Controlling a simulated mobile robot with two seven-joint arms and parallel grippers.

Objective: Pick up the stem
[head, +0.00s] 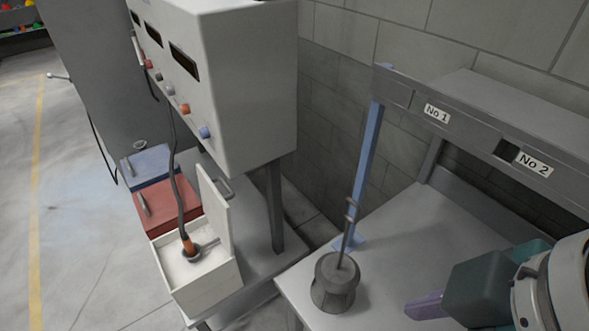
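A thin grey stem (346,240) with a hooked top rises, slightly tilted, from a dark grey round hood-like body (334,285). That body rests on the grey table, near its left front corner. My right gripper (424,306) comes in from the lower right, with a purple finger showing in front of a green housing. It is to the right of the grey body and apart from it and the stem. Only one finger shows clearly, so its opening cannot be told. My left gripper is not in view.
A grey rack (400,92) with labels "No 1" and "No 2" stands over the table (385,262), with a blue post at its left. A white open-lidded box (207,288) holds a cable end. Red (166,208) and blue (149,165) boxes stand behind it, below a control cabinet (240,90).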

